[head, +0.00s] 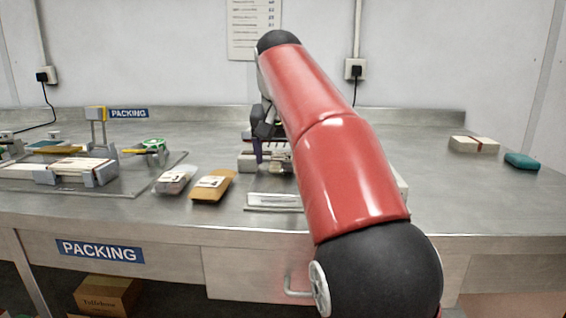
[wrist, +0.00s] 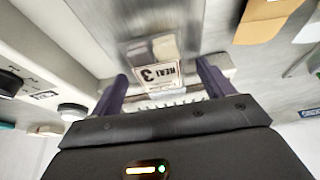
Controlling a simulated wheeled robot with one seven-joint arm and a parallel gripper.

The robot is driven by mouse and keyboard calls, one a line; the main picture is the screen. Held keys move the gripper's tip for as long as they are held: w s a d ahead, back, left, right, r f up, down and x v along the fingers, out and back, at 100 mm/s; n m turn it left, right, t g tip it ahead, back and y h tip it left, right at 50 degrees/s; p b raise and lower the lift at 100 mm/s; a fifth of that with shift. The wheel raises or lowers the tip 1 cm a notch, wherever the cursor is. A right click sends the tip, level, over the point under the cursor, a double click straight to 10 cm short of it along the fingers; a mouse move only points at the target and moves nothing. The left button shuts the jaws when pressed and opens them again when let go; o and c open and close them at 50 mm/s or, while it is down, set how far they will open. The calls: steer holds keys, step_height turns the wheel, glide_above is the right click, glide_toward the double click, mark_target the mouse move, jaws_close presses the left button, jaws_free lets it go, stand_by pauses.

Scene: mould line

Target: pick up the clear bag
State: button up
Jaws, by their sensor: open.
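My gripper (head: 262,152) is partly hidden behind my red arm in the head view. In the wrist view its two dark purple fingers (wrist: 164,76) are apart, with a pale packet with a label reading "HEAT 3" (wrist: 160,74) between or beneath them. I cannot tell whether they touch it, or whether it is a clear bag. A clear bag (head: 174,180) with pale contents and a white label lies on the steel bench, left of my gripper. A whitish item at the wrist view's upper right edge (wrist: 309,30) seems to be this bag.
A brown packet (head: 213,185) lies between the clear bag and my gripper. A machine with knobs (wrist: 30,75) stands close on one side in the wrist view. A grey fixture (head: 92,174) is at left; a cream block (head: 473,145) and teal item (head: 521,161) are at right.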

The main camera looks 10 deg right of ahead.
steer(key=shift+f, duration=0.1)
steer(key=shift+c, duration=0.3)
steer(key=c, duration=1.1)
